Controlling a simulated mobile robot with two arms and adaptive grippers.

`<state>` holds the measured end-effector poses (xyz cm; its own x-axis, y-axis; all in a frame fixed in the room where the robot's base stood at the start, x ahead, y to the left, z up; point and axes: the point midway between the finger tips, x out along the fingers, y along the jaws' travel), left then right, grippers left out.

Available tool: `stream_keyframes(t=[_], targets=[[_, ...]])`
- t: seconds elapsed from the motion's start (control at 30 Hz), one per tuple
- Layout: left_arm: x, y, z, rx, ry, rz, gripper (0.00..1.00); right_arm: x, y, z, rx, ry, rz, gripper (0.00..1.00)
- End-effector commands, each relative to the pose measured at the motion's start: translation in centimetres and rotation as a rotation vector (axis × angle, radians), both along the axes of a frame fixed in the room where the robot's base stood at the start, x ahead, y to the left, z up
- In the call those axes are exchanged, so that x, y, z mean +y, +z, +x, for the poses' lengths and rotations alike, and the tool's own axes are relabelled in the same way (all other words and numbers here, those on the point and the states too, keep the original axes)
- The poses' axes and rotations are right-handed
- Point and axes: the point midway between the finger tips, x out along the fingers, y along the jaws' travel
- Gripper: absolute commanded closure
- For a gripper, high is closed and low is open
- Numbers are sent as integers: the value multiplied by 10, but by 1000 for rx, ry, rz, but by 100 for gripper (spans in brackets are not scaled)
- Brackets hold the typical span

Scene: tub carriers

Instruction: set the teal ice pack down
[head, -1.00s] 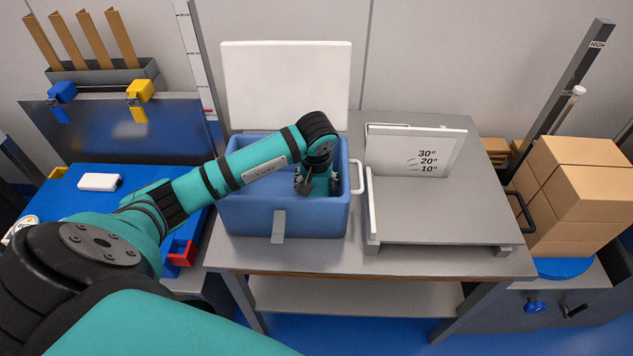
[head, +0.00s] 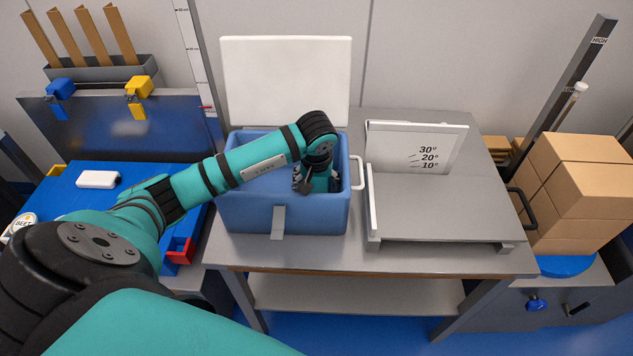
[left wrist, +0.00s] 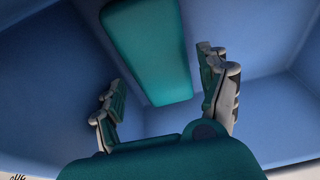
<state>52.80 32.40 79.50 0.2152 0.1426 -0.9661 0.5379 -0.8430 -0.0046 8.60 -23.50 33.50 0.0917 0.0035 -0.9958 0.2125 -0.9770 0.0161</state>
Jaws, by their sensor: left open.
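The teal ice pack (left wrist: 148,45) lies inside the blue cooler box (left wrist: 258,105), seen in the left wrist view as a rounded teal slab. In the head view it is hidden behind my arm and the walls of the blue cooler box (head: 250,215). My left gripper (head: 306,186) reaches down into the right part of the open box. In the left wrist view my left gripper (left wrist: 162,75) is open, its fingers spread to either side of the pack's near end, with gaps visible. My right gripper is in neither view.
The box's white lid (head: 287,80) stands open behind it. A grey tilting platform (head: 440,205) marked with angles is on the bench to the right. Cardboard boxes (head: 575,185) are stacked at the far right. A blue work surface (head: 75,200) with a white block (head: 97,179) is at the left.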

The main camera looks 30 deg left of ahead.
Motion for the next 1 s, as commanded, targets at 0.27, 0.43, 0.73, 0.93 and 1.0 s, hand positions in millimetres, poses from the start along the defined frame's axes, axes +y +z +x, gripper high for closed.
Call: stream_keyframes(t=[0.27,0.43,0.73,0.93,1.0], targets=[[-4,39,-4,-7,-3,2,23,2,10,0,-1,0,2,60],[-10,78,-13,-8,-2,0,23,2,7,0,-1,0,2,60],[-16,122,-24,-4,0,0,23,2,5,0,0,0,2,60],[-17,128,-26,-1,0,-1,23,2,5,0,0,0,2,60],[-17,128,-26,-1,0,-1,23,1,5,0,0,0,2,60]])
